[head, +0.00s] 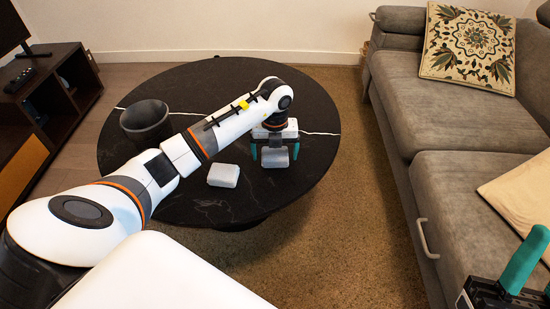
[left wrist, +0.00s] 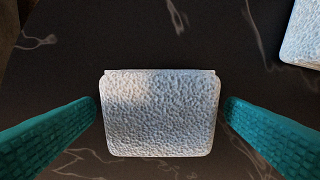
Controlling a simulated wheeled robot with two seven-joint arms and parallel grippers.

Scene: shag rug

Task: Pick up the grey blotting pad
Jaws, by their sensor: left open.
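The grey blotting pad (head: 274,158) lies on the round black table, under my left gripper (head: 275,152). In the left wrist view the pad (left wrist: 158,120) shows a pale, bumpy top and sits between the two teal fingers. My left gripper is open, pointing down, with one finger on each side of the pad and a dark gap on both sides. My right gripper (head: 525,268) is only partly in view at the lower right corner, far from the pad; its jaw opening is unclear.
A second, whiter block (head: 223,175) lies left of the pad, also at the top right of the left wrist view (left wrist: 303,35). A dark bowl (head: 147,122) stands on the left of the table (head: 215,85). A grey sofa (head: 420,110) is at right.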

